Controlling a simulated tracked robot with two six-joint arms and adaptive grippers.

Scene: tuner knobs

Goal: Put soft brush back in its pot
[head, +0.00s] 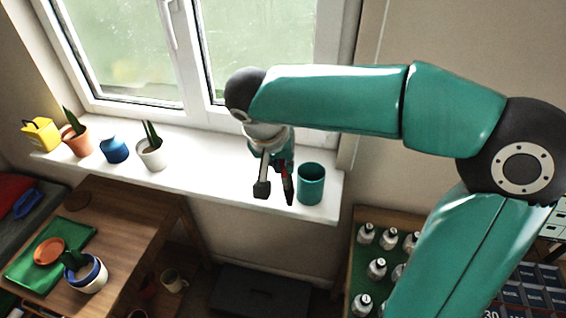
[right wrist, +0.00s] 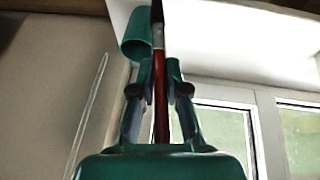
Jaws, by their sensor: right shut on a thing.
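A teal pot (head: 311,184) stands upright near the right end of the white windowsill; its inside looks empty from here. My right gripper (head: 275,188) points down over the sill just left of the pot. It is shut on the soft brush (head: 285,171), whose red part shows between the fingers. In the right wrist view the brush (right wrist: 161,115) runs lengthwise between the fingertips (right wrist: 160,76), with a pale band and a dark end beyond them. The teal pot (right wrist: 136,38) shows beside that end, and the brush looks outside it. My left gripper is not in view.
On the windowsill (head: 205,182), left of the gripper, stand a white plant pot (head: 152,157), a blue pot (head: 115,150), a terracotta plant pot (head: 76,143) and a yellow container (head: 41,135). The window (head: 260,50) is close behind. A wooden table (head: 135,215) stands lower left; several bottles (head: 377,268) stand lower right.

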